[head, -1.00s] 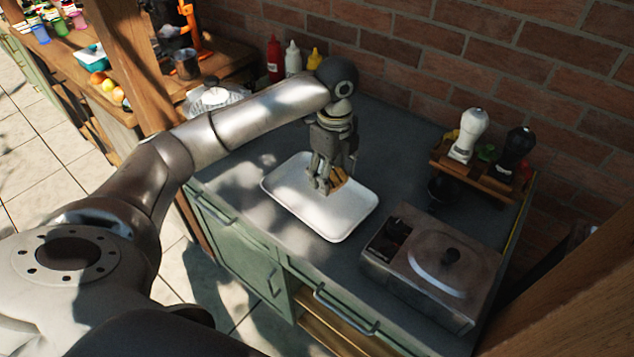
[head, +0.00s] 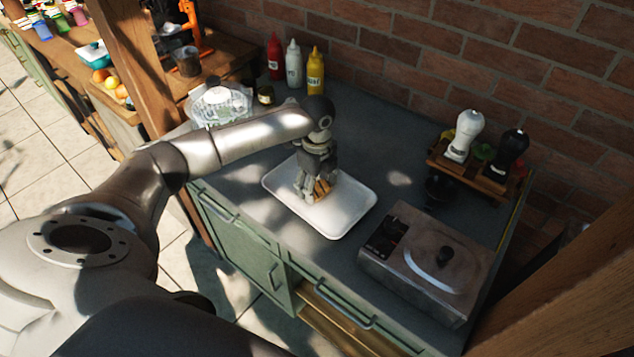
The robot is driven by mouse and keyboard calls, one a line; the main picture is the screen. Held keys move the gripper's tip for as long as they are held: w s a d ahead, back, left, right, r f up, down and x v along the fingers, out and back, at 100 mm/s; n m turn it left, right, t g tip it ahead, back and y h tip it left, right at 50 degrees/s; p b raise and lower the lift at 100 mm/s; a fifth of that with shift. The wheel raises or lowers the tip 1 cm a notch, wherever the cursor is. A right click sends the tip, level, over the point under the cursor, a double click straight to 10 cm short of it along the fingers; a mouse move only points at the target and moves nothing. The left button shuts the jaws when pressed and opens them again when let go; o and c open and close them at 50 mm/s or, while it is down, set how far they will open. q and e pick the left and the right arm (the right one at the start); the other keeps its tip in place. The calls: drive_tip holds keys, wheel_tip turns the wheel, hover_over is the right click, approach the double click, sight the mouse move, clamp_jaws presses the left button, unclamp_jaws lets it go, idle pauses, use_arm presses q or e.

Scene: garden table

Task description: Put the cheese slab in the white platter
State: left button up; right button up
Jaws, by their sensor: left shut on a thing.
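The white platter (head: 338,218) lies on the dark grey counter, in the middle of the head view. My left gripper (head: 314,195) points down over the left-back part of the platter. It is shut on the cheese slab (head: 323,187), a small yellow-brown piece that is partly hidden by the fingers. The slab is within the platter's outline and low over its surface. I cannot tell whether it touches the platter. My right gripper is not in view.
A metal burner box (head: 428,262) stands right of the platter. A wooden caddy (head: 475,172) with shakers is at the back right. Sauce bottles (head: 315,72) stand by the brick wall. The counter (head: 378,135) behind the platter is clear.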

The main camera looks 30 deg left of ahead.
sight(317, 188)
use_arm(q)
drive_tip(key=shift+f, duration=0.1)
drive_tip(key=o, duration=0.8)
drive_tip(key=shift+c, duration=0.2)
drive_tip(key=shift+o, duration=1.7)
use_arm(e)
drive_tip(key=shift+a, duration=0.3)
use_arm(q)
wheel_tip(317, 188, up, 12)
drive_tip(key=b, duration=0.2)
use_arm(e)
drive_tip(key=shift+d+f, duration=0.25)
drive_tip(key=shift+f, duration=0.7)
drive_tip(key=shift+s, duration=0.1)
